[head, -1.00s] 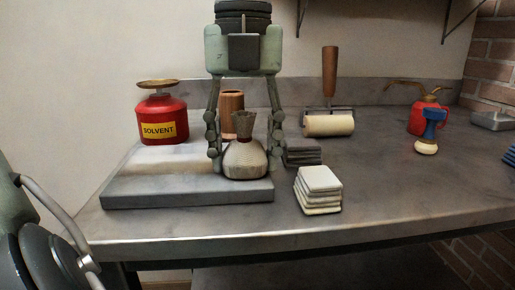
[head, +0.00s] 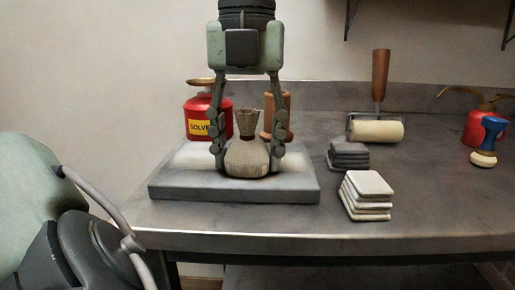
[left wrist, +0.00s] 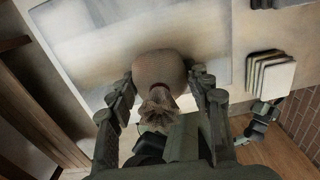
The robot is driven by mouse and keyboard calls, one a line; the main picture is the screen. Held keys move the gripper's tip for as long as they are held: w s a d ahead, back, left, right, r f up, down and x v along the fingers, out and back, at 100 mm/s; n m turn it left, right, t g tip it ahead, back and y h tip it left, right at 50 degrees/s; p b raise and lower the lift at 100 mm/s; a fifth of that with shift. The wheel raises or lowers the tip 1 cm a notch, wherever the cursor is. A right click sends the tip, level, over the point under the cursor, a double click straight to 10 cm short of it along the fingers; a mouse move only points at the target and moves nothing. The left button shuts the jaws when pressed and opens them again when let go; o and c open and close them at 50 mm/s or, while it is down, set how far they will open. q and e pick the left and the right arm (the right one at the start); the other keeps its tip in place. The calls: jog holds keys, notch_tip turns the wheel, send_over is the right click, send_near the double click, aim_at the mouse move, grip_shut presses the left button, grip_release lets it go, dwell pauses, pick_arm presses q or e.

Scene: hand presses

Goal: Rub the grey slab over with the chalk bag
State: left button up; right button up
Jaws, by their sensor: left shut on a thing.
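The chalk bag (head: 247,158) is a rounded, pale cloth pouch with a gathered neck. It stands upright on the grey slab (head: 235,193), right of its middle, and seems to touch it. My left gripper (head: 247,163) comes down from above and is shut on the bag, a finger on each side. White chalk covers the slab's top left and right of the bag. The left wrist view also shows the bag (left wrist: 158,72) between the fingers over the whitened slab (left wrist: 95,35). A greenish-dark part at the right of the wrist view may be my right gripper (left wrist: 263,112); its fingers are unclear.
Behind the slab stand a red solvent can (head: 200,112) and a brown wooden cylinder (head: 276,117). To the right are dark tiles (head: 349,154), pale tiles (head: 367,195), a roller (head: 377,130), a blue-handled tool (head: 491,138) and a red oil can (head: 477,128). The bench front right is clear.

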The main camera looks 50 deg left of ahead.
aim_at(168, 169)
pick_arm(q)
jog(key=shift+s+a+f+b, duration=0.1)
jog(key=shift+s+a+b, duration=0.3)
jog(key=shift+s+a, duration=0.4)
jog(key=shift+s+a+f+b, duration=0.1)
jog(key=shift+s+a+b, duration=0.4)
jog(key=shift+s, duration=0.4)
jog(key=shift+s+a+r+b, duration=0.2)
jog(key=shift+s+a+b, duration=0.25)
jog(key=shift+s+a, duration=0.65)
jog(key=shift+s+a+f+b, duration=0.1)
jog(key=shift+s+a+b, duration=0.2)
jog(key=shift+s+b, duration=0.25)
jog(key=shift+s+a+b, duration=0.45)
jog(key=shift+s+a, duration=0.3)
jog(key=shift+s, duration=0.3)
jog(key=shift+r+p, duration=2.45)
jog(key=shift+r, duration=0.6)
